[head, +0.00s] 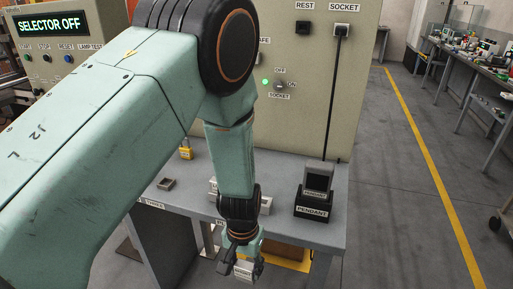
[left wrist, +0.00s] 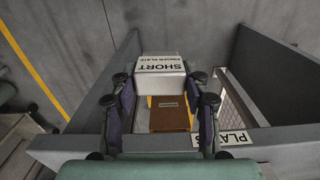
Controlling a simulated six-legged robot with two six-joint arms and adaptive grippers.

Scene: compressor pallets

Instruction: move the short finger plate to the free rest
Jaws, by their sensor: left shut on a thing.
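The short finger plate (left wrist: 160,64) is a pale block with its name on top. My left gripper (left wrist: 161,84) is shut on it, a finger on each side. In the head view my left gripper (head: 242,267) hangs at the front of the grey bench (head: 185,205), and the plate (head: 243,270) shows small between its fingers. A pale block (head: 266,205) shows on the bench behind my wrist, partly hidden. Which rest is free cannot be told. My right gripper is out of view.
A pendant (head: 318,178) stands in its black holder on the bench's right. A yellow padlock (head: 186,153) and a small grey block (head: 166,184) are further left. A cord (head: 340,95) hangs from the cabinet (head: 300,75). A brown block (left wrist: 169,113) lies below the plate.

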